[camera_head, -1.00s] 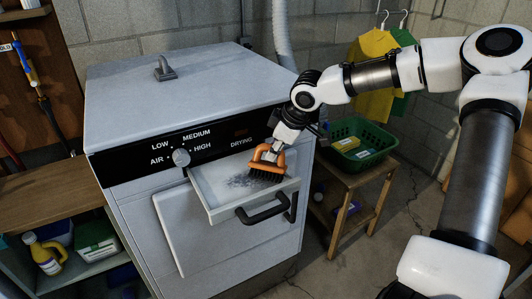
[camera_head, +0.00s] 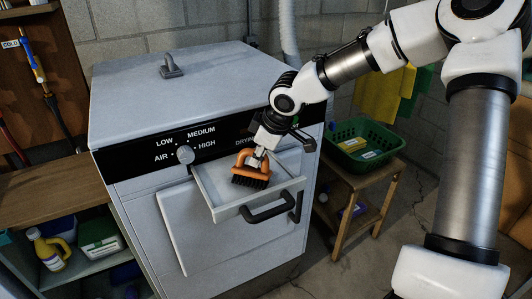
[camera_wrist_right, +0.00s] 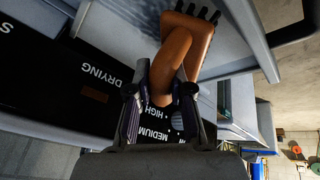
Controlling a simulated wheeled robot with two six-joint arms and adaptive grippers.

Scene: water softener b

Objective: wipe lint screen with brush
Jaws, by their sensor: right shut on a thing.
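The orange brush (camera_head: 245,161) with dark bristles is over the pulled-out lint drawer (camera_head: 228,211) of the dryer, bristles down at the lint screen (camera_head: 213,181). Contact is hard to tell. My right gripper (camera_head: 263,150) is shut on the brush's looped handle from above. The right wrist view shows the handle (camera_wrist_right: 172,62) between its two fingers (camera_wrist_right: 161,96). The visible part of the screen looks pale, with no clear dark lint; the part under the brush is hidden. My left gripper is not in view.
The dryer (camera_head: 215,85) has a black panel with a knob (camera_head: 185,154). The drawer's dark handle (camera_head: 268,212) sticks out in front. A green basket (camera_head: 365,147) stands on a wooden stand to the right. A shelf with bottles (camera_head: 50,250) is at left.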

